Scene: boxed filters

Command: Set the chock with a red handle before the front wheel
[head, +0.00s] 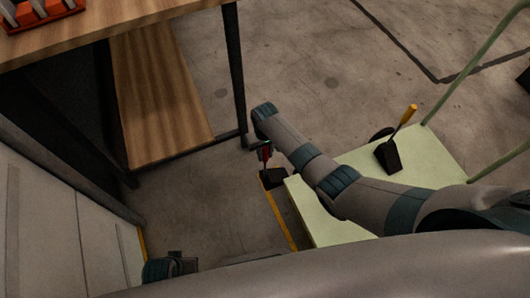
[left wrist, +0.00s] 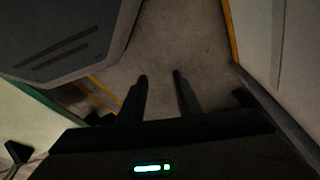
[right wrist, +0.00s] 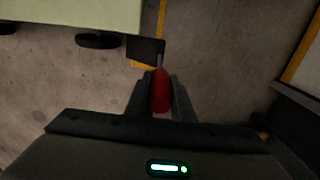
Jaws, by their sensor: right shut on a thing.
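The chock with a red handle has a black wedge (head: 272,178) and a red grip; in the right wrist view its handle (right wrist: 160,92) lies between my fingers. My right gripper (head: 263,149) is shut on that handle, with the wedge beyond the fingertips. The wedge is beside the pale green cart (head: 310,212), near its left end; I cannot tell whether it touches the floor. A black cart wheel (right wrist: 98,41) shows left of the wedge in the right wrist view, apart from it. My left gripper (left wrist: 160,77) is open and empty above bare floor.
A black chock with a yellow handle (head: 390,155) stands on the cart deck. A wooden workbench (head: 110,25) with a lower shelf (head: 155,100) stands at left, its dark leg near my right gripper. A yellow floor line (head: 280,215) runs beside the cart. A pale cabinet (head: 65,225) is at lower left.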

